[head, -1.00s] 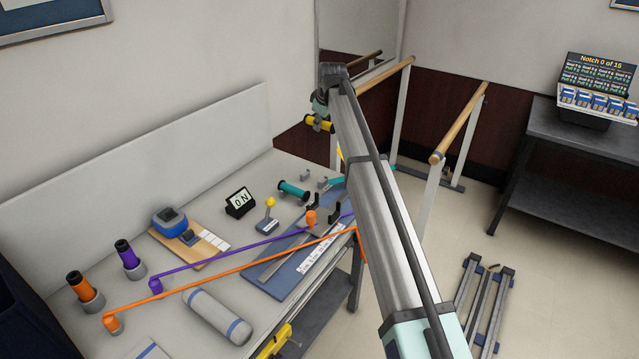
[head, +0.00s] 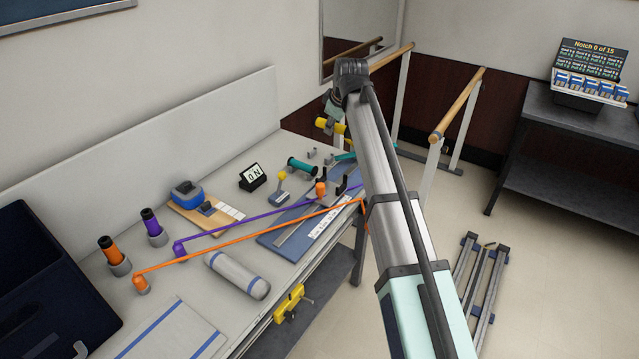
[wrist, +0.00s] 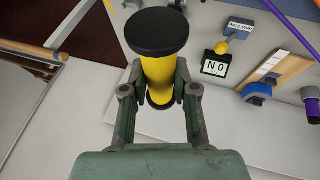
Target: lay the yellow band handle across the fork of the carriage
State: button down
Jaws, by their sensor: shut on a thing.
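My gripper (wrist: 159,88) is shut on the yellow band handle (wrist: 159,68), a yellow cylinder with black ends. In the head view the handle (head: 330,127) is held in the air above the far end of the bench, tilted. The carriage's dark fork (head: 342,185) stands on the rail of the blue board, below my gripper and apart from the handle. My arm hides part of the board's far end. The wrist view does not clearly show the fork.
A teal handle (head: 301,167) and a yellow-knobbed lever (head: 281,184) lie near the board. Orange (head: 240,240) and purple (head: 245,226) bands stretch across the bench. Wooden parallel bars (head: 458,104) are behind.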

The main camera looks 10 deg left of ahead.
notch_tip(320, 180, down, 19)
jog(key=p, duration=0.3)
jog(key=shift+r, duration=0.15)
jog(key=shift+f, duration=0.25)
jog(key=shift+f, duration=0.5)
jog(key=c, duration=0.9)
grip_release()
